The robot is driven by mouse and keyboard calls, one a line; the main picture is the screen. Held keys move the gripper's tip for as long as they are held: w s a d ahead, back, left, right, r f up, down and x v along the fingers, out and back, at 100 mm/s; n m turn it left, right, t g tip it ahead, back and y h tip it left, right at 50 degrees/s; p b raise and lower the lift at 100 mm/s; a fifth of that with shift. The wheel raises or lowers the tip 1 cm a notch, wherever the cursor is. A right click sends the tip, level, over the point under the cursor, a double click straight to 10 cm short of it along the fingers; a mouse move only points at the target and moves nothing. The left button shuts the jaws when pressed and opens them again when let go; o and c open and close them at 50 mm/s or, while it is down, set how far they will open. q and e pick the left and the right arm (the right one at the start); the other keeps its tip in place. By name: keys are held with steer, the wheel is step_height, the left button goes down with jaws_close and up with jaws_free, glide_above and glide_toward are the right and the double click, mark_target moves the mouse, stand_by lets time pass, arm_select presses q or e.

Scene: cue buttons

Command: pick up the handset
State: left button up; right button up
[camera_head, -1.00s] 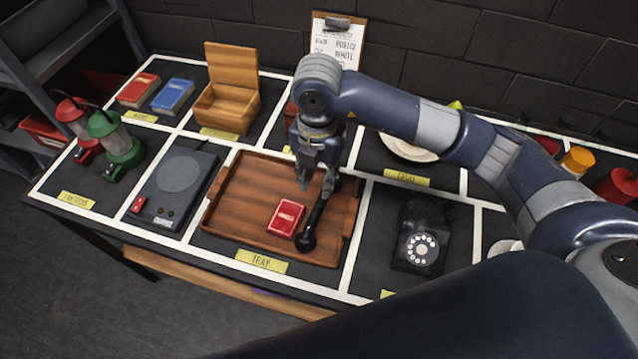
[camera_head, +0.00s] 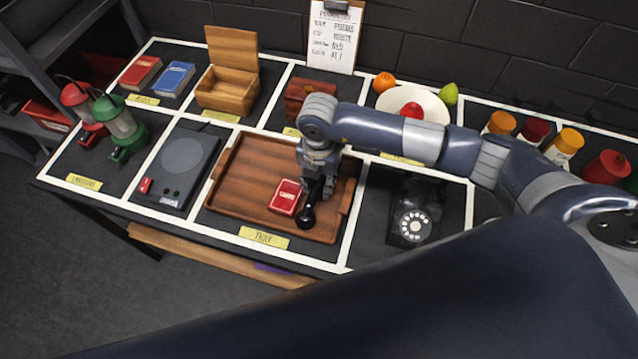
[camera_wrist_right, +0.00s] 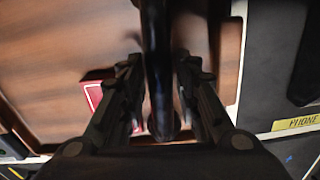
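The black handset (camera_head: 307,214) lies in the wooden tray (camera_head: 238,190), beside a red box (camera_head: 286,196). My right gripper (camera_head: 318,190) is down at the handset's handle and covers part of it in the head view. In the right wrist view the handset (camera_wrist_right: 157,75) runs between the two fingers of the gripper (camera_wrist_right: 158,78). The fingers stand apart on either side of it, with narrow gaps showing. My left gripper is not in view.
The black phone base (camera_head: 412,222) with its dial stands right of the tray. A grey device (camera_head: 182,170) stands to the left. A wooden box (camera_head: 228,90), a small brown chest (camera_head: 303,95) and a fruit plate (camera_head: 432,103) are behind.

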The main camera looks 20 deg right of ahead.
jaws_close()
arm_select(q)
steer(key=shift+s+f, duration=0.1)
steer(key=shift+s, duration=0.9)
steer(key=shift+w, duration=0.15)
